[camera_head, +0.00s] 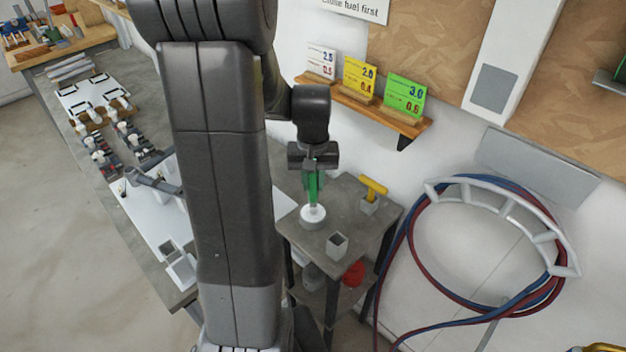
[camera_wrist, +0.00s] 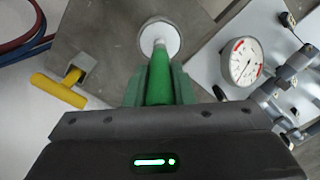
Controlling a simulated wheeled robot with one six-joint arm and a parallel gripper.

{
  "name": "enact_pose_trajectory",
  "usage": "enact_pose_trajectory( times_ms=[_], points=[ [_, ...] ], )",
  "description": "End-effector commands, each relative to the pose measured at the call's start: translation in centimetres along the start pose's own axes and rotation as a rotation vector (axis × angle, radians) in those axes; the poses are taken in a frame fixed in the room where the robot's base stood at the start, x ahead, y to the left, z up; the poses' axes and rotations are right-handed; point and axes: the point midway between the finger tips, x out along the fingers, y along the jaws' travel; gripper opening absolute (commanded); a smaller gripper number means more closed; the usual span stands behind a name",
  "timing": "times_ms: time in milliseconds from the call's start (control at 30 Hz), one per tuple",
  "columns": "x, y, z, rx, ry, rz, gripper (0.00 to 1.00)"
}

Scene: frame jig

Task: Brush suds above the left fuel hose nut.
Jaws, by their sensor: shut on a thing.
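My gripper (camera_head: 313,168) is shut on a green-handled brush (camera_head: 313,188), which points down over the small grey side table. In the wrist view my gripper (camera_wrist: 158,92) has the green handle (camera_wrist: 160,78) between its fingers. The brush's pale tip is at the mouth of a round pot with white contents (camera_head: 313,216), also visible in the wrist view (camera_wrist: 158,29). How deep the tip sits in the pot is unclear. Metal fittings (camera_wrist: 285,80) show at the wrist view's right, beside a round gauge (camera_wrist: 242,62). I cannot tell which is the left fuel hose nut.
A yellow-handled tool (camera_head: 374,188) and a small grey open box (camera_head: 337,245) stand on the side table (camera_head: 300,240). Red and blue hoses (camera_head: 412,250) hang on a wall rack at right. A shelf (camera_head: 400,121) with number cards is above. My arm hides part of the long bench.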

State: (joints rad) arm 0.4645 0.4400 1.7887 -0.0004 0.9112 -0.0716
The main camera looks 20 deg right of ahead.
Motion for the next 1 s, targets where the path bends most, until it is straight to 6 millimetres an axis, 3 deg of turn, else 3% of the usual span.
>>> enact_pose_trajectory(
  times_ms=[367, 1000],
  points=[
    [-0.2, 0.0, 0.1, 0.001, -0.004, -0.001, 0.0],
    [-5.4, 0.0, 0.0, 0.0, -0.001, 0.0, 0.0]
  ],
)
